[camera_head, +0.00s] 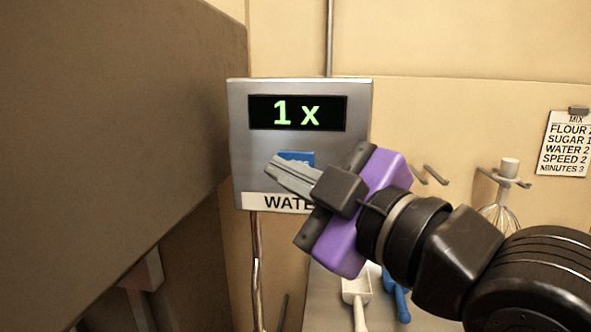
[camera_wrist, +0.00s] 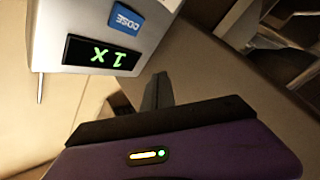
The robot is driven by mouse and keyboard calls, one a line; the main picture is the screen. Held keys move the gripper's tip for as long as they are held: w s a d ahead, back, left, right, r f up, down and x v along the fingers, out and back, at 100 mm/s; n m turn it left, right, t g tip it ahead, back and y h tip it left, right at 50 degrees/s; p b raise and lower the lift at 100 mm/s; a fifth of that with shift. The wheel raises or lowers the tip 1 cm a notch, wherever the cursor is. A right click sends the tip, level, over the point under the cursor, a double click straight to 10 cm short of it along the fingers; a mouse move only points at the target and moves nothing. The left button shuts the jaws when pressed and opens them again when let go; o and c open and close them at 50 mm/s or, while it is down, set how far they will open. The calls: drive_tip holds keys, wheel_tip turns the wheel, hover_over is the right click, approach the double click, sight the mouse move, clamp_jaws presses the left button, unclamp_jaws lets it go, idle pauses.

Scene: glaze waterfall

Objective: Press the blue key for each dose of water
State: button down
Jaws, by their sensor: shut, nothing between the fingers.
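In the wrist view the blue key (camera_wrist: 126,20) shows whole, marked DOSE, with the display (camera_wrist: 103,55) upside down. My gripper (camera_head: 273,168) is shut and empty, its fingers pointing left in front of the panel. In the wrist view its fingertips (camera_wrist: 160,82) appear apart from the key.
A large brown body (camera_head: 110,120) fills the left side. A recipe card (camera_head: 566,144) on the right wall reads WATER 2. A whisk (camera_head: 500,210) hangs beside hooks on the right. A white scoop (camera_head: 356,290) and a blue scoop (camera_head: 397,298) are below my gripper.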

drive_tip(key=shift+s+d+f+g+h, duration=0.1)
drive_tip(key=shift+f+g+h, duration=0.15)
drive_tip(key=shift+f, duration=0.5)
drive_tip(key=shift+d+f+g+h, duration=0.15)
drive_tip(key=shift+f+h, duration=0.2)
drive_tip(key=shift+f, duration=0.35)
drive_tip(key=shift+a, duration=0.1)
drive_tip(key=w, duration=0.8)
drive_tip(key=shift+w+b, duration=0.4)
drive_tip(key=shift+w, duration=0.1)
idle(0.8)
drive_tip(key=shift+w+d, duration=0.2)
drive_tip(key=shift+w, duration=0.15)
drive_tip(key=shift+w, duration=0.5)
idle(0.7)
drive_tip(key=shift+s, duration=0.95)
